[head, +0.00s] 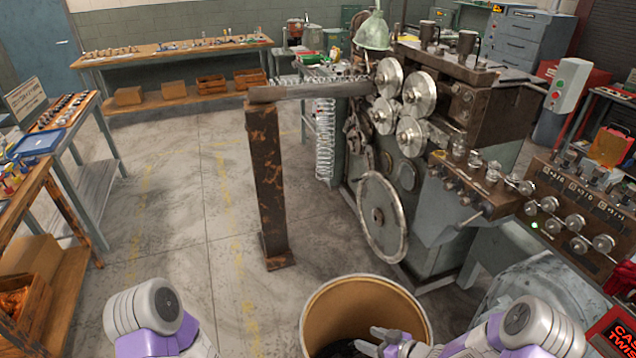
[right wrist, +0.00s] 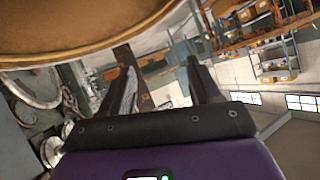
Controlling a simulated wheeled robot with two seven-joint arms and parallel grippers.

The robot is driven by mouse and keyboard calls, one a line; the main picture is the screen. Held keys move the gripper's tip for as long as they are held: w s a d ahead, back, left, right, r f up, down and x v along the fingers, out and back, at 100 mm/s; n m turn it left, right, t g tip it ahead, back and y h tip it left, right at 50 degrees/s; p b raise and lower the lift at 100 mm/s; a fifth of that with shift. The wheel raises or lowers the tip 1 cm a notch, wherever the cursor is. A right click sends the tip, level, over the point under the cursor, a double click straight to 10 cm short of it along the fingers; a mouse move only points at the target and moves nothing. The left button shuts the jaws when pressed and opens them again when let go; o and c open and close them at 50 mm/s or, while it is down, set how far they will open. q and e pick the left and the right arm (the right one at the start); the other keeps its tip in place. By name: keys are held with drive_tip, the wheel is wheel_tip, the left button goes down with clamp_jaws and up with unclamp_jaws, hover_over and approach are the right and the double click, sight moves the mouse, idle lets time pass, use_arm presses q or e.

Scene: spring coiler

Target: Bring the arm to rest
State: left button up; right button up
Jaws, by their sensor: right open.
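My right arm comes in from the lower right in the head view. Its gripper (head: 384,342) is at the bottom of the picture, over the near part of a round brown drum (head: 323,293). The right wrist view shows its two dark fingers (right wrist: 152,90) spread apart with nothing between them. The drum's rim (right wrist: 70,50) fills the top left of that view. My left arm shows only as a white and purple link at the lower left of the head view; its gripper is out of the picture.
The spring coiler (head: 435,190) with rollers and a large handwheel (head: 382,215) stands behind the drum. A rusty post (head: 267,185) stands left of it. A control panel with knobs (head: 570,215) is at the right. Benches (head: 70,180) line the left; the floor between is clear.

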drive_tip(key=s+a+f+m+g+h, duration=0.3)
drive_tip(key=s+f+m+g, duration=0.15)
drive_tip(key=s, duration=0.55)
drive_tip(key=s+a+f+m+g+h, duration=0.25)
drive_tip(key=s+m, duration=0.25)
drive_tip(key=s, duration=0.5)
wheel_tip(320, 180, down, 8)
drive_tip(key=b, duration=0.8)
drive_tip(key=shift+w+f, duration=0.2)
drive_tip(key=shift+w, duration=0.05)
